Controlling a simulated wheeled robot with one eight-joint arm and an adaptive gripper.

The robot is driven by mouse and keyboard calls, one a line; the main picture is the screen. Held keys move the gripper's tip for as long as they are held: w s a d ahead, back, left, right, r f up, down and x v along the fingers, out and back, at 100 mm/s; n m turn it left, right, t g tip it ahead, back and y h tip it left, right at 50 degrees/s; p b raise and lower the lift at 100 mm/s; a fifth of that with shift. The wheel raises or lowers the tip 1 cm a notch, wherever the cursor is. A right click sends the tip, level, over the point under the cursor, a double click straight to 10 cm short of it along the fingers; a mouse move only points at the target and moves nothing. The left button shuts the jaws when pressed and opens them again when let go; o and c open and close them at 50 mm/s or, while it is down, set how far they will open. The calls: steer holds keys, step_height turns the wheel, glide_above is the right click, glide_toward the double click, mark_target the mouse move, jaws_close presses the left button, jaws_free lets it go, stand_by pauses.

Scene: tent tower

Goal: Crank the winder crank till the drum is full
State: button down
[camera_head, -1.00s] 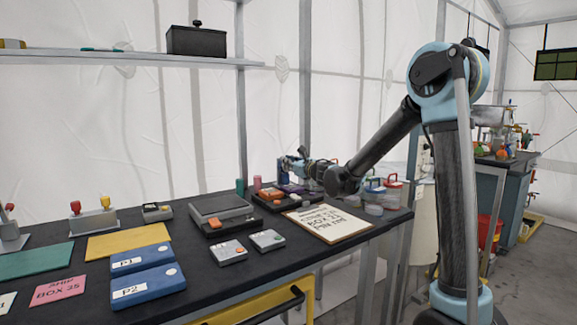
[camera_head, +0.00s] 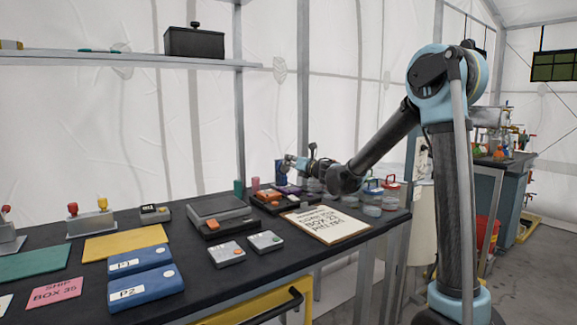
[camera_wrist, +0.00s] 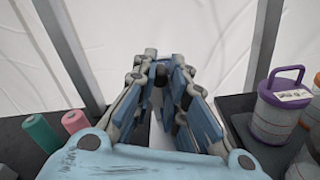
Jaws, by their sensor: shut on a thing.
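In the wrist view my gripper (camera_wrist: 160,82) is in the middle, its fingers close together around a small dark piece between the tips. That piece looks like the knob of the winder crank (camera_wrist: 160,74), but the fingers hide most of it. In the head view my gripper (camera_head: 288,163) is small, above the far end of the black bench, near the tent wall. The winder's drum cannot be made out in either view, so how full it is cannot be told.
A teal cylinder (camera_wrist: 41,132) and a pink one (camera_wrist: 75,121) stand left of my gripper in the wrist view. A purple-lidded jar (camera_wrist: 272,118) stands to the right. In the head view a clipboard (camera_head: 327,224) lies near the bench's front edge, with clear jars beyond.

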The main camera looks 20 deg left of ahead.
steer(key=shift+w+d+f+m, duration=0.5)
steer(key=shift+w+f+m, duration=0.1)
steer(key=shift+m, duration=2.35)
steer(key=shift+w+d+f+m, duration=0.5)
steer(key=shift+w+f+m, duration=0.1)
steer(key=shift+m, duration=2.3)
steer(key=shift+w+d+f+m, duration=0.5)
steer(key=shift+f+m, duration=0.1)
steer(key=shift+m, duration=2.35)
steer(key=c, duration=1.6)
jaws_free()
steer(key=shift+w, duration=0.1)
steer(key=shift+o, duration=0.2)
steer(key=shift+s, duration=0.2)
steer(key=v, duration=1.1)
steer(key=shift+s+d+f, duration=0.15)
steer(key=shift+s+d, duration=0.15)
